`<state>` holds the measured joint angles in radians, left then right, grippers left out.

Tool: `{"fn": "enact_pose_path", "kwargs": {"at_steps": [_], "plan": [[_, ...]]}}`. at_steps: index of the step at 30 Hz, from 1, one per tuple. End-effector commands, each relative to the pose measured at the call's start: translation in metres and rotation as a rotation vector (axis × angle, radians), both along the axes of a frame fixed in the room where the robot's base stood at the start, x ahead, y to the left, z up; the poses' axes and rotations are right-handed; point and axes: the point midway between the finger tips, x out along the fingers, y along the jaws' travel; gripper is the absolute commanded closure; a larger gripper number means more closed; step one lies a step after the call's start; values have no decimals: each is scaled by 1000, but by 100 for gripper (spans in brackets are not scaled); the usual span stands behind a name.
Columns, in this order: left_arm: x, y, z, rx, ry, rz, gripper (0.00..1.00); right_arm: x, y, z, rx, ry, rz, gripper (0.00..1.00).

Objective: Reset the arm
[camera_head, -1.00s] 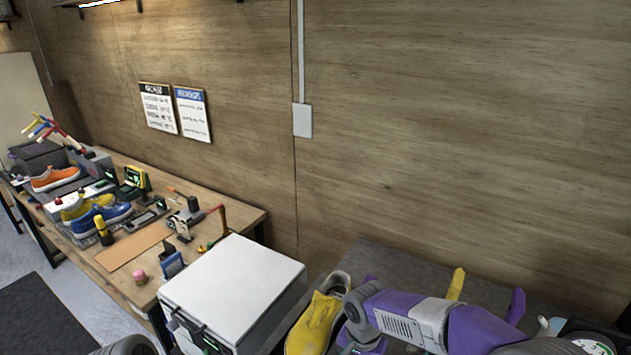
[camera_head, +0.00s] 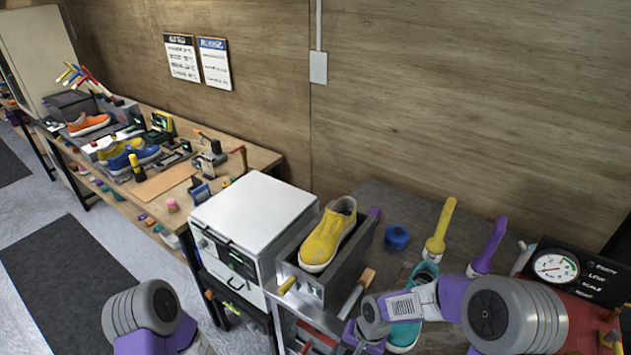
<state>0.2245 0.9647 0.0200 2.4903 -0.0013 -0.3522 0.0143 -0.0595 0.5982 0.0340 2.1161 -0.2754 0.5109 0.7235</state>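A yellow sneaker (camera_head: 330,240) rests tilted in the open top of a grey box (camera_head: 318,285), toe toward me. My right arm reaches in from the lower right. The wrist end of my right gripper (camera_head: 362,338) is at the bottom edge, below and in front of the sneaker and apart from it. Its fingers are hidden or cut off, so I cannot see whether it is open. Only grey and purple links of my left arm show at the lower left; my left gripper is out of view.
A white cabinet (camera_head: 255,210) stands left of the grey box. On the grey bench are a teal shoe (camera_head: 424,275), a blue jar (camera_head: 397,237), yellow-handled (camera_head: 440,230) and purple-handled (camera_head: 488,248) tools, and a round gauge (camera_head: 556,268). A cluttered wooden bench (camera_head: 165,182) stands at left.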

Motion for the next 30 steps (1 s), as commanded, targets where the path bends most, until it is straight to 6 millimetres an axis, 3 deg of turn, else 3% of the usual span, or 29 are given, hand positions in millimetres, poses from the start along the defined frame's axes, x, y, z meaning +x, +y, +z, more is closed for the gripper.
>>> {"fn": "enact_pose_path", "kwargs": {"at_steps": [1,6,10,14,19,30], "plan": [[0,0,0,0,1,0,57,-12,1,-20,29,9,15,45],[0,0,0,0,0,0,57,-54,6,-83,125,-28,65,45],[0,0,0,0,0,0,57,-93,4,-119,152,-75,90,45],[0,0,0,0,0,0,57,-127,-3,-142,135,-118,116,45],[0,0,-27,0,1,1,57,-124,-4,-169,128,-139,124,45],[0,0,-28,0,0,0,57,-123,-4,-170,129,-140,124,45]]}}
